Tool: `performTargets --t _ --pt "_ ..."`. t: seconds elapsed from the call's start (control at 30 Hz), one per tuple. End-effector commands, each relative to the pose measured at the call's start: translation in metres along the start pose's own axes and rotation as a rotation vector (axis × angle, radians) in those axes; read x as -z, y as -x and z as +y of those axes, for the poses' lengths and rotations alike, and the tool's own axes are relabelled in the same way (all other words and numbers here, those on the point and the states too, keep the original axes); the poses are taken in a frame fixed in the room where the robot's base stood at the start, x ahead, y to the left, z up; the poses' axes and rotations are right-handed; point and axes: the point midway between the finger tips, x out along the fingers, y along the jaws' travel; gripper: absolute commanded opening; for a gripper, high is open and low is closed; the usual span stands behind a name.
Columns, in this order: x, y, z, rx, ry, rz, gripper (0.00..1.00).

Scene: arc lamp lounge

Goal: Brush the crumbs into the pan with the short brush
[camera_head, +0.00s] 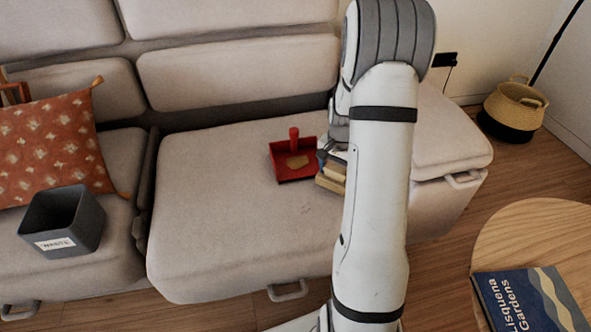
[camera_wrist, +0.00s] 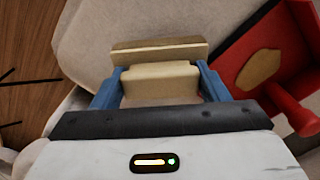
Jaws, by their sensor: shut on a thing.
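The red pan (camera_head: 283,173) lies on the sofa seat, with its short upright handle at the back. A flat tan patch of crumbs (camera_head: 298,161) lies inside it. In the wrist view the pan (camera_wrist: 228,62) is at the right, with the crumbs (camera_wrist: 259,70) on its floor. My gripper (camera_wrist: 160,72) is shut on the short brush (camera_wrist: 160,47), whose beige block sits between the blue fingers. In the head view the brush (camera_head: 331,178) is just right of the pan, partly hidden by my arm. I cannot tell whether it touches the seat.
A dark grey waste bin (camera_head: 62,222) and an orange cushion (camera_head: 55,140) are on the left seat. Bare seat (camera_head: 230,220) lies in front of the pan. A round wooden table (camera_head: 535,230) with a blue book (camera_head: 530,300) is at the right. A basket (camera_head: 513,108) stands behind.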

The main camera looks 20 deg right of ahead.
Motion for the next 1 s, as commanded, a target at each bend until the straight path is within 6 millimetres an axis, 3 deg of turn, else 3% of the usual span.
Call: performTargets --t 0.5,1.0 --pt "-0.003 0.048 -0.004 -0.001 0.010 -0.002 0.47" --pt "-0.003 0.054 -0.005 -0.001 0.011 -0.002 0.47"
